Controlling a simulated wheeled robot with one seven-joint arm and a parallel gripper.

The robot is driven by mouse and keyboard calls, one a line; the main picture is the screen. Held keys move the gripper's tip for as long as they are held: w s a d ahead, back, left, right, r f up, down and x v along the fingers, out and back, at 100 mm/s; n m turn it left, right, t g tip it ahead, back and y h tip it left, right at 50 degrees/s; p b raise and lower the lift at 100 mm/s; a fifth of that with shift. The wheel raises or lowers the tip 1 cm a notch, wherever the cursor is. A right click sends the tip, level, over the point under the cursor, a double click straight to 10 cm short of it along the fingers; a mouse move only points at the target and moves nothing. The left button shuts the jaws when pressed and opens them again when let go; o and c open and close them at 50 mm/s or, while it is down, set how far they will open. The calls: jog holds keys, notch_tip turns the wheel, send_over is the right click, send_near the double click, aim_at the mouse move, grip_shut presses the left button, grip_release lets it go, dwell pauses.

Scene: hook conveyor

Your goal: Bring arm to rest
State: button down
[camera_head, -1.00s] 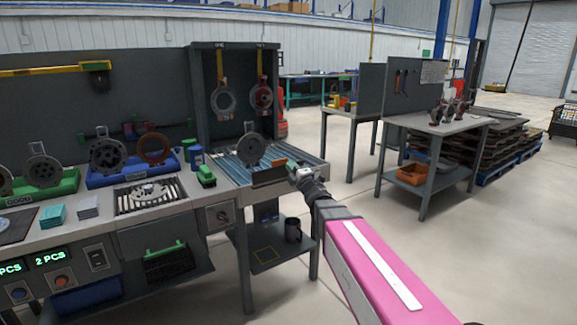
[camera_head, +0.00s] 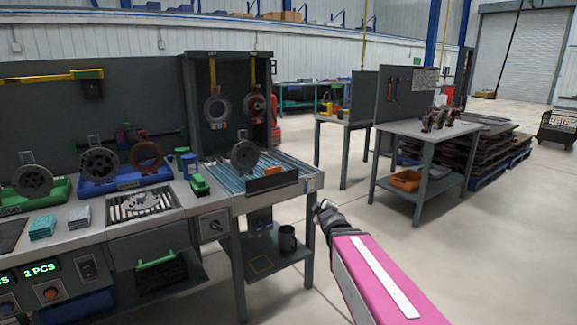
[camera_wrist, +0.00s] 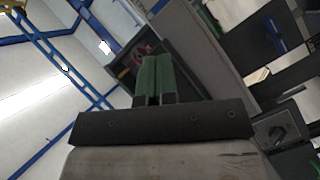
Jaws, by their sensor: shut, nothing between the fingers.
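My arm, with a pink link, reaches up from the lower right in the head view. My gripper (camera_head: 322,207) is at its end, just right of the workbench corner, clear of the bench. In the wrist view the green-tipped fingers (camera_wrist: 154,78) are together with nothing between them. The wrist camera looks up toward the ceiling, tilted.
The workbench (camera_head: 215,200) on the left holds a roller conveyor (camera_head: 215,173) with a round flanged part (camera_head: 245,156). Two parts hang on hooks above. A grey table (camera_head: 430,128) with an orange bin (camera_head: 405,180) stands right. The floor between is open.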

jog(key=s+d+f+m+g+h, duration=0.2)
jog(key=s+d+f+m+g, duration=0.1)
jog(key=s+f+m+g, duration=0.4)
jog(key=s+d+f+m+g+h, duration=0.1)
jog(key=s+d+f+m+g, duration=0.3)
jog(key=f, duration=0.6)
jog(key=s+f+m+g+y, duration=0.1)
jog(key=s+f+g, duration=0.1)
jog(key=s+g, duration=0.3)
jog(key=s+a, duration=0.1)
jog(key=s, duration=0.3)
jog(key=shift+f+m, duration=0.35)
jog(key=shift+m, duration=0.05)
